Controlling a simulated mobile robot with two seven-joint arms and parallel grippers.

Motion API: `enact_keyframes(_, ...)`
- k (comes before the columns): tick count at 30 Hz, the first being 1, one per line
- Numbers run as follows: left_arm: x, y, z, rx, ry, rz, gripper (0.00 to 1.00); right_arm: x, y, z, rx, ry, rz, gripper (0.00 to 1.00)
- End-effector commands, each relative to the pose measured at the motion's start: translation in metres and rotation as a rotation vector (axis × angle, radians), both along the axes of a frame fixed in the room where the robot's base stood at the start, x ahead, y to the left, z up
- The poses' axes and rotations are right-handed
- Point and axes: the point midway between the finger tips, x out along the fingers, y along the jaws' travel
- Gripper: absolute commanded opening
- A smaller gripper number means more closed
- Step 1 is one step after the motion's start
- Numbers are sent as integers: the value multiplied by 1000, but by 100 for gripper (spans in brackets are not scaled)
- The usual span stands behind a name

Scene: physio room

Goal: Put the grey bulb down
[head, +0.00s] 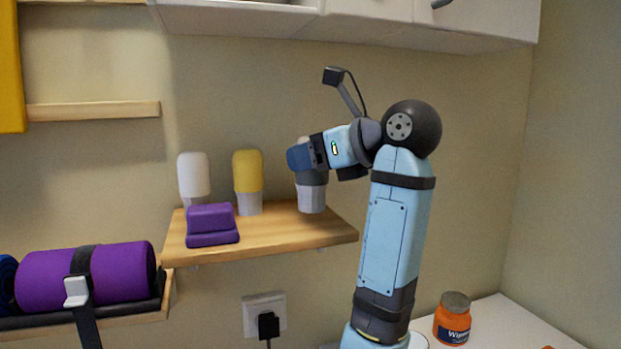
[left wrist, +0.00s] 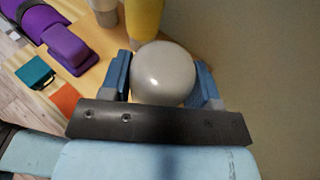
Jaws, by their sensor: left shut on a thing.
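The grey bulb (head: 312,196) has a rounded grey top and a white ribbed base. It is upright at the right part of the wooden shelf (head: 285,230); I cannot tell whether its base touches the board or hangs just above it. My left gripper (head: 306,156) is shut on its grey upper part and hides some of it. In the left wrist view the grey dome (left wrist: 163,72) sits between the two blue fingers (left wrist: 164,82). My right gripper is not in view.
A yellow bulb (head: 248,178), a white bulb (head: 194,178) and a purple block (head: 212,225) stand on the shelf to the left. White cupboards (head: 350,22) hang above. An orange jar (head: 453,320) is on the counter below right. Bare board lies between the yellow and grey bulbs.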

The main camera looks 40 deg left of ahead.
Motion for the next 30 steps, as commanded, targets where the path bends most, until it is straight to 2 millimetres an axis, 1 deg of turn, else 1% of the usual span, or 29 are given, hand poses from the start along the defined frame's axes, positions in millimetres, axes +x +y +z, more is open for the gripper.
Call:
enact_keyframes(1, 0, 1, -15, 3, 1, 0, 11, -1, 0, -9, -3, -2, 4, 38)
enact_keyframes(2, 0, 1, -20, 3, 1, -1, 11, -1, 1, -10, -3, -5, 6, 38)
enact_keyframes(3, 1, 2, -22, 3, 1, -2, 11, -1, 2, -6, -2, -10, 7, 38)
enact_keyframes(6, 1, 3, -23, 2, -1, -8, 11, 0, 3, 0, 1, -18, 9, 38)
enact_keyframes(9, 1, 2, -23, 0, -1, -8, 11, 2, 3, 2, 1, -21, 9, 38)
enact_keyframes(16, 2, 2, -28, 0, -2, -9, 11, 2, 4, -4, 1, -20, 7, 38)
enact_keyframes(17, 2, 2, -26, 0, -1, -8, 63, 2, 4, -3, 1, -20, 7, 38)
enact_keyframes(18, 2, 2, -26, 0, -1, -8, 72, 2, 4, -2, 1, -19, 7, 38)
enact_keyframes(19, 2, 2, -26, 0, -1, -8, 79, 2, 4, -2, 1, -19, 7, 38)
enact_keyframes(20, 2, 2, -26, 0, -1, -8, 82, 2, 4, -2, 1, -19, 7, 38)
enact_keyframes(27, 2, 2, -26, 0, -1, -8, 82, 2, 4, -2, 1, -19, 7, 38)
enact_keyframes(30, 1, 2, -20, 1, -1, -7, 82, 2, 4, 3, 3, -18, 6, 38)
